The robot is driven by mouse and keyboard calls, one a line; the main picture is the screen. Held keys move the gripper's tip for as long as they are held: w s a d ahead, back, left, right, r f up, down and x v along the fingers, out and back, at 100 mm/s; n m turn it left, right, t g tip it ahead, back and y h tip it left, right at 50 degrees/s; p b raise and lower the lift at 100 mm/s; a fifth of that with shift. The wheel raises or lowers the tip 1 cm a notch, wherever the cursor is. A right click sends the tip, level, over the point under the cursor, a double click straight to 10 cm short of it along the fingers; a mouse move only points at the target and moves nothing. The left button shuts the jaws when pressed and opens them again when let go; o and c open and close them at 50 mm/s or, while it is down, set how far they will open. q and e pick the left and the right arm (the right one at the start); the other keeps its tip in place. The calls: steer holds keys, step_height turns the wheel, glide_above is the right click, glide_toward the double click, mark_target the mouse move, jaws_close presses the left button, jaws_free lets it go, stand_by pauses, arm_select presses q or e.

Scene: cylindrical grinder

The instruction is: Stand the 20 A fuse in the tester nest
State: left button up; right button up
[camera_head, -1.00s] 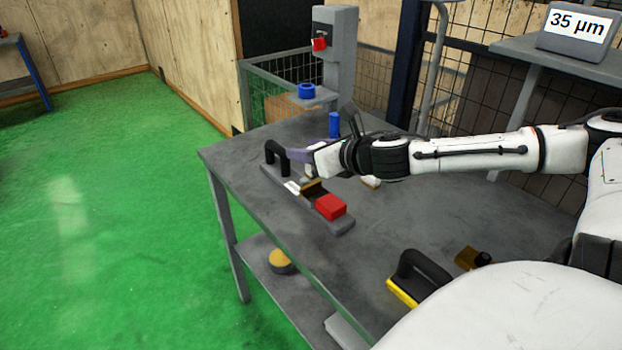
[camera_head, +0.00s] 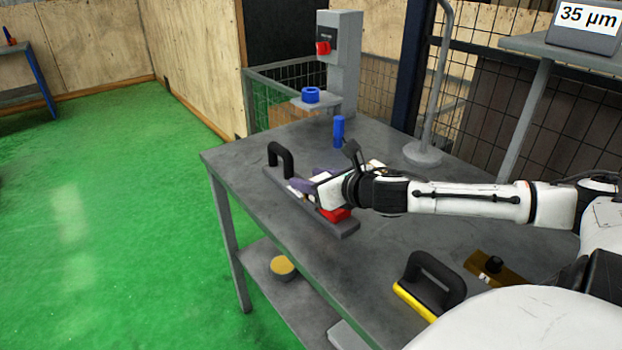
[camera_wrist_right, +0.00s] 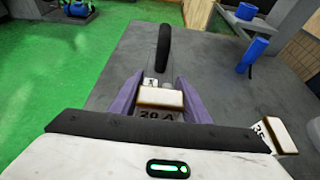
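My right gripper (camera_head: 312,185) has purple fingers and is low over the tester, a long grey base (camera_head: 345,230) with a black arched handle (camera_head: 280,158) and a red block (camera_head: 335,214). In the right wrist view the gripper (camera_wrist_right: 157,92) is shut on the 20 A fuse (camera_wrist_right: 160,99), a pale-topped block marked "20 A" between the fingers. The nest is hidden behind my gripper and hand in the head view, so I cannot tell whether the fuse touches it. My left gripper is not in view.
Another fuse (camera_wrist_right: 277,135), its marking partly visible, lies to the right in the wrist view. A blue cylinder (camera_head: 339,131) stands at the back of the table. A yellow-based black handle (camera_head: 430,283) and a brass piece with a black knob (camera_head: 495,265) are at the front right.

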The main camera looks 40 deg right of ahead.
steer(key=shift+o, duration=1.3)
steer(key=shift+r, duration=0.15)
steer(key=shift+s+r+p, duration=0.2)
steer(key=shift+s+p, duration=0.3)
steer(key=shift+s, duration=0.1)
steer(key=shift+s+a+r+p, duration=0.15)
steer(key=shift+s+r+p, duration=0.15)
steer(key=shift+s, duration=0.3)
step_height(320, 180, up, 3)
steer(key=p, duration=0.5)
glide_above(344, 211)
steer(key=w, duration=0.2)
steer(key=shift+s+f, duration=0.1)
steer(key=shift+s, duration=0.15)
steer(key=shift+v, duration=0.85)
